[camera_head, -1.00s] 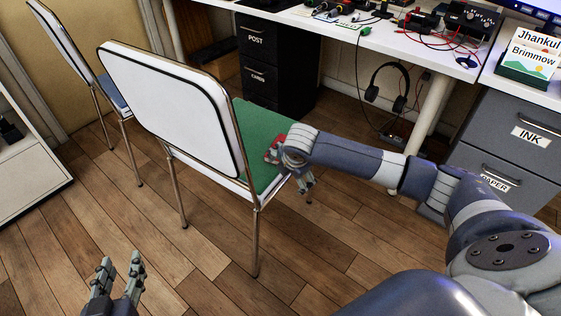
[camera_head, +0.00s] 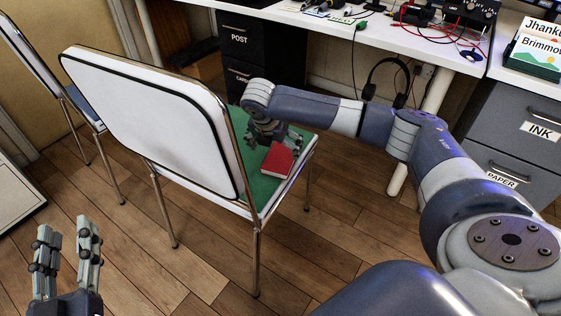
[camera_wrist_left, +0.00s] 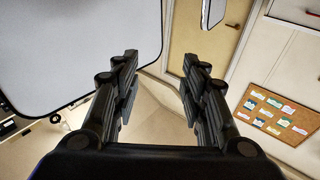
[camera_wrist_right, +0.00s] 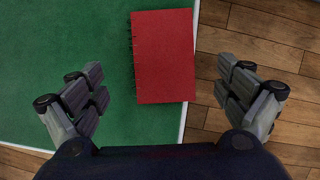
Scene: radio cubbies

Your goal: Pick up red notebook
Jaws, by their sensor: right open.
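The red notebook (camera_head: 277,161) lies flat on the green seat (camera_head: 262,188) of the nearer chair, close to the seat's edge. In the right wrist view the notebook (camera_wrist_right: 164,56) shows its spiral-bound side at the left, and its other side is near the seat's pale edge. My right gripper (camera_head: 270,139) is over the seat beside the notebook. In its wrist view its fingers (camera_wrist_right: 160,95) are spread wide and empty, on either side of the notebook's near end. My left gripper (camera_head: 66,258) is open and empty at the lower left; its fingers (camera_wrist_left: 160,85) stand apart.
The white chair back (camera_head: 150,112) stands to the left of the seat. A desk (camera_head: 330,22) with cables and a POST cabinet (camera_head: 240,40) are behind. Headphones (camera_head: 388,82) hang under the desk. Wooden floor is clear in front.

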